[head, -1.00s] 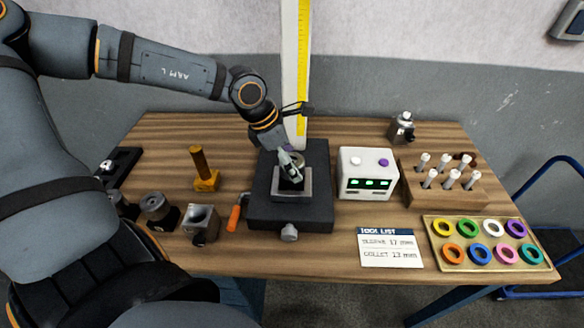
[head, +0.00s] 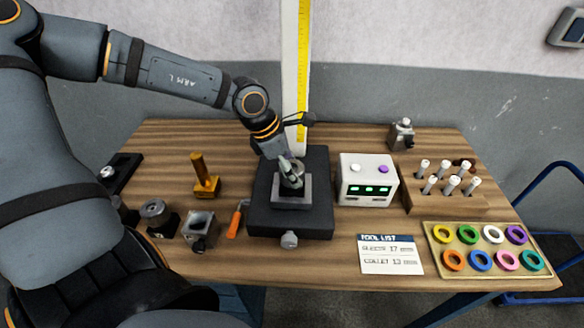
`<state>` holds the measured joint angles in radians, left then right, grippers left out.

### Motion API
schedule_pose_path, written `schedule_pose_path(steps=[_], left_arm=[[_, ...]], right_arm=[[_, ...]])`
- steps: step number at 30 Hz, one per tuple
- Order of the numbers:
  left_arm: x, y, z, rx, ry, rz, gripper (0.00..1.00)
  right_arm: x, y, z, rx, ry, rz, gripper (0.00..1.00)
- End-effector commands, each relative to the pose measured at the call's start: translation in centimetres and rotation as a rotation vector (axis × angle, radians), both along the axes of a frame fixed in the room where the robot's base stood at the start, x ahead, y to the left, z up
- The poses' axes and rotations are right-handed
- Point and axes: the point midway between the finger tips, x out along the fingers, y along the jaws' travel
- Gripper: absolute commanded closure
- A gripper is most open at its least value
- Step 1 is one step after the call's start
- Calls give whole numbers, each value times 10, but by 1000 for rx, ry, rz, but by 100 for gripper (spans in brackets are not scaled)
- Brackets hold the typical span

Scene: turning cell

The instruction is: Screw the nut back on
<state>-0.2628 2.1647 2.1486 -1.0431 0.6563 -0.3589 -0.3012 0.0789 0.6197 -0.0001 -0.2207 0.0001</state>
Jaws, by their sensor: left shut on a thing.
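My left gripper (head: 291,174) points down over the dark fixture block (head: 265,220) in the middle of the bench. It is shut on the nut, a small dark round part (head: 292,188) at the grey square holder (head: 290,202) on the block. The gripper fingers hide much of the nut, so I cannot tell how its thread sits. My right gripper is not in view.
A white box with green lights (head: 367,180) stands just right of the fixture. A brass post (head: 204,175), a peg rack (head: 440,195) and a ring tray (head: 485,249) stand further out. A tall yellow-marked ruler (head: 303,75) rises behind.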

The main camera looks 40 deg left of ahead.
Motion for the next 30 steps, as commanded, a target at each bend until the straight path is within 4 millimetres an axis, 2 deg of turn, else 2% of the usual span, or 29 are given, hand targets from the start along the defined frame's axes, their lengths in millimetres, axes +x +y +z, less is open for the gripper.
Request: schedule_pose_path(steps=[2,9,18,26,27,30], left_arm=[[0,1,2,1,4,-76,79],[0,1,-6,5,5,-356,79],[0,1,-4,3,6,-718,79],[0,0,0,-1,1,-756,79],[0,0,0,0,2,-756,40],[0,0,0,0,1,-755,26]], right_arm=[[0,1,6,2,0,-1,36],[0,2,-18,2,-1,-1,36],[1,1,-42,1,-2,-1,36],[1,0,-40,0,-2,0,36],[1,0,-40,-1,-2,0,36],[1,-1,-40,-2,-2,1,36]])
